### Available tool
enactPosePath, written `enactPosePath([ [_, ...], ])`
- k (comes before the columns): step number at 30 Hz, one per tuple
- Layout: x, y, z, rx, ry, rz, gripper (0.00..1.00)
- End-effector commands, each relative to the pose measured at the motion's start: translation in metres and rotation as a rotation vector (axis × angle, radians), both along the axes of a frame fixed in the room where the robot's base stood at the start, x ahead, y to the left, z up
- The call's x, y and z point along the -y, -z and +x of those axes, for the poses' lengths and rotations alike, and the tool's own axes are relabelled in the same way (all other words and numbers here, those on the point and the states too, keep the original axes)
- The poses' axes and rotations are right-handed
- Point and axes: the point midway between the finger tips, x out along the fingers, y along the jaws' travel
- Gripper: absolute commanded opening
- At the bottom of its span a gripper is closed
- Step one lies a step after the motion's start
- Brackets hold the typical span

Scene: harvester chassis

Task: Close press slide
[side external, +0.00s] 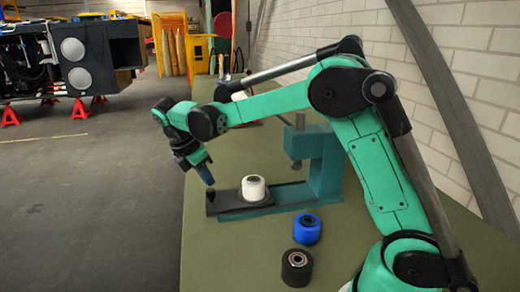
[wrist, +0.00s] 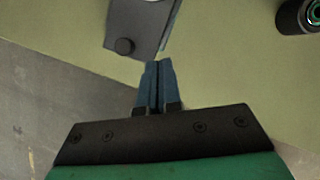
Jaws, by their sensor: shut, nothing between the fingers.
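The teal press (side external: 322,160) stands on the green bench. Its dark slide (side external: 228,205) is drawn out to the left of the press frame, with a white roller (side external: 254,188) on it.
A blue roller (side external: 307,229) and a black roller (side external: 297,267) stand on the bench (side external: 225,255) in front of the press. The bench's left edge drops to the grey floor, close to the slide. A white brick wall (side external: 475,100) is at the right.

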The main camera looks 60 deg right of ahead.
Motion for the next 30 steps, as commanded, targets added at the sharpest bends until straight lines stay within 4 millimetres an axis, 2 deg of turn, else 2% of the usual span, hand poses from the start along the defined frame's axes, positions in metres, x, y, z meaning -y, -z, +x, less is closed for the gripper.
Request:
enactPosePath([
  [13, 0.033, 0.084, -0.009, 0.003, 0.004, 0.000, 0.00],
  [18, 0.058, 0.082, -0.016, 0.004, 0.006, 0.002, 0.00],
  [21, 0.066, 0.082, -0.018, 0.005, 0.005, 0.002, 0.00],
  [30, 0.071, 0.082, -0.019, 0.005, 0.000, 0.002, 0.00],
])
